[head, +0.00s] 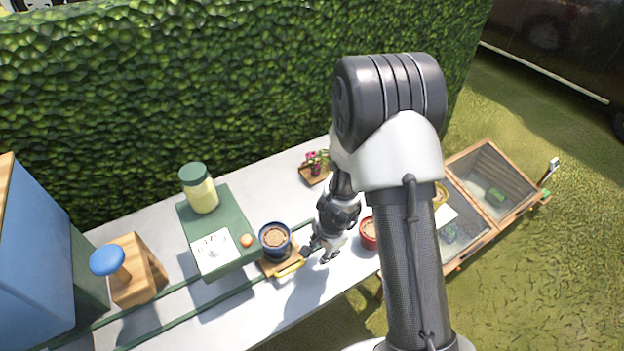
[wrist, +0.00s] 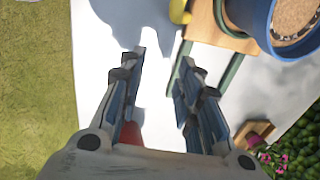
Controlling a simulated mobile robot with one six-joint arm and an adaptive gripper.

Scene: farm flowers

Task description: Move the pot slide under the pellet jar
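The pellet jar (head: 202,196), pale yellow with a green lid, stands on a raised green stand (head: 235,205) left of centre in the head view. The pot slide (head: 270,268) is a wooden board with a yellow handle (head: 290,270), at the stand's right side on green rails. A blue pot (head: 275,240) filled with brown material stands on it. In the wrist view the slide (wrist: 205,25), the handle (wrist: 179,11) and the blue pot (wrist: 262,28) show at the top. My gripper (head: 318,256) is just right of the slide, open and empty, its fingers (wrist: 164,62) apart.
A red pot (head: 368,234) stands right of my gripper. A small flower plant (head: 315,166) sits on a wooden base behind. A blue-knobbed wooden block (head: 135,272) stands left, near the rails (head: 180,322). A hedge (head: 230,80) borders the table's back. The front table strip is clear.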

